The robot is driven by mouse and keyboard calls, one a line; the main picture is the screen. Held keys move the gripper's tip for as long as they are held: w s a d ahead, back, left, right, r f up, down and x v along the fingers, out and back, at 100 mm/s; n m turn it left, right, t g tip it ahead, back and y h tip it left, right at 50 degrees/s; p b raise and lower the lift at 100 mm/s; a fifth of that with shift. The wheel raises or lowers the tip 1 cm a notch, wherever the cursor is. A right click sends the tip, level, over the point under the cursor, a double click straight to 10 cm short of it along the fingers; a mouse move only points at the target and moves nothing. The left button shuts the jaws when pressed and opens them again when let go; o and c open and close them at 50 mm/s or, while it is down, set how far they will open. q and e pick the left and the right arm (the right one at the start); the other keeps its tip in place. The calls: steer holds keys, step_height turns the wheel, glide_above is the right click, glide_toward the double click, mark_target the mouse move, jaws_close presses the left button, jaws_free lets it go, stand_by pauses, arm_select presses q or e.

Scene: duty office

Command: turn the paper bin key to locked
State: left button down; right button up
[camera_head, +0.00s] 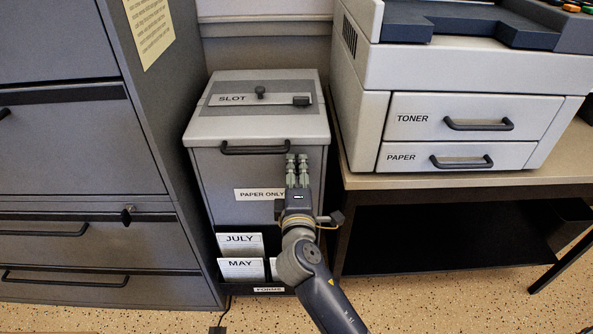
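The paper bin (228,169) is a grey box with a pale top, a SLOT panel (243,99) and a PAPER ONLY label (258,194). Its front handle (254,150) runs under the lid's front edge. My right gripper (297,160) is in front of the bin's upper right front, fingers pointing away from me. The fingers are side by side with at most a narrow gap. I cannot tell whether they hold anything. I see no key on the bin's front; the gripper covers part of it. My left gripper is out of view.
A grey cabinet (60,150) stands close on the left, with a small dark lock or key (128,214) on it. A printer (460,70) stands on a table (470,180) at right. Cards (240,243) sit in a low front rack. Speckled floor shows in front.

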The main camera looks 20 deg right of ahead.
steer(key=v, duration=1.2)
stand_by(0.4)
